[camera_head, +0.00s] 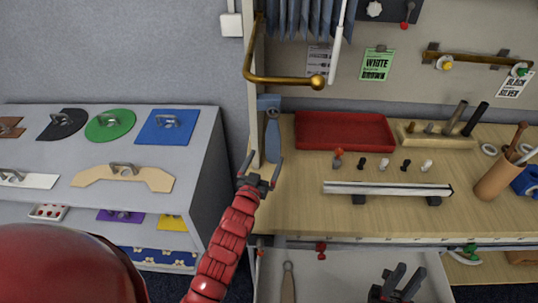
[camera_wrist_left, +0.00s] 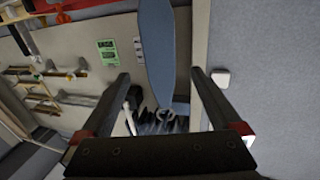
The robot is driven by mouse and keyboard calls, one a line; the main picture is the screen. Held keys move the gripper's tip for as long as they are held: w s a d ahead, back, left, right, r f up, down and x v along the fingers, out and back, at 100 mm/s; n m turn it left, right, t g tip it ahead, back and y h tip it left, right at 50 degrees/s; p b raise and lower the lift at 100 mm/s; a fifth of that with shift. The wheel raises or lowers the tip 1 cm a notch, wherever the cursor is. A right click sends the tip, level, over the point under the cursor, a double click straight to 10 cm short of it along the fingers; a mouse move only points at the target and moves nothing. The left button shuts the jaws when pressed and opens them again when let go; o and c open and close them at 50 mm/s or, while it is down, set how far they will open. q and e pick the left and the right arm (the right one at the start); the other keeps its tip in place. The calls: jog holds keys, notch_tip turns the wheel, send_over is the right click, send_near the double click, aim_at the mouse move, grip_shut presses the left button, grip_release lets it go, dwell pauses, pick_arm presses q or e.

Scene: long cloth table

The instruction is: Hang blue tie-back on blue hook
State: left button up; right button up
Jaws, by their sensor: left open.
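In the head view, the blue tie-back (camera_head: 272,138) is a blue-grey strip hanging down beside the upright post at the table's left end. Its upper end is at the blue hook (camera_head: 268,102). In the left wrist view, the tie-back (camera_wrist_left: 157,50) is a long strip with a small ring at the hook (camera_wrist_left: 181,108); I cannot tell whether the ring is fully around it. My left gripper (camera_head: 266,155) is open at the strip's lower end, with the strip between its spread fingers in the picture and no grip on it. My right gripper (camera_head: 411,268) is open and empty, low in front of the table.
A brass curtain rod (camera_head: 285,80) with a ball end juts out above the hook, near the blue curtain (camera_head: 300,18). A red tray (camera_head: 344,131), small pegs and a white rail (camera_head: 388,190) occupy the tabletop. A grey shelf unit (camera_head: 208,150) stands left.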

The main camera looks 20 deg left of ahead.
pick_arm(q)
jog(key=s+b, duration=0.3)
jog(key=s, duration=0.8)
jog(key=shift+s, duration=0.35)
jog(key=shift+d, duration=0.1)
